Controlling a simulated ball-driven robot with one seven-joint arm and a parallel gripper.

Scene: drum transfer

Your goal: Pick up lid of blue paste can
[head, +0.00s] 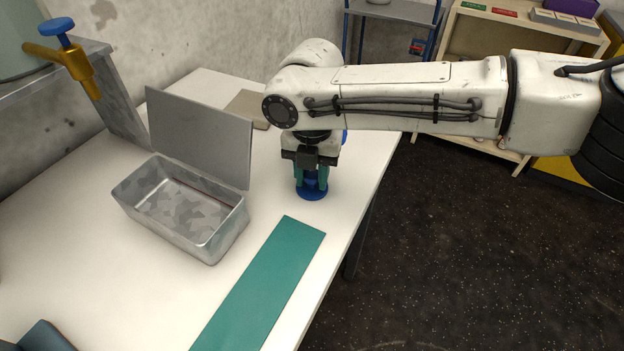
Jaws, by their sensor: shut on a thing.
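My gripper (312,184) points down at the right part of the white table, with its teal fingers shut on a round blue lid (311,194). The lid shows as a flat blue disc below and between the fingertips. It is low, close to the table top; I cannot tell whether it touches it. A small bit of blue shows behind my wrist, too covered to identify. I cannot make out the body of the blue paste can; my arm hides part of the table behind the gripper.
An open metal box (222,240) with a raised grey lid (200,137) stands left of my gripper. A teal mat (262,285) lies in front. A brass tap (77,68) with a blue handle overhangs at left. The table's right edge is close.

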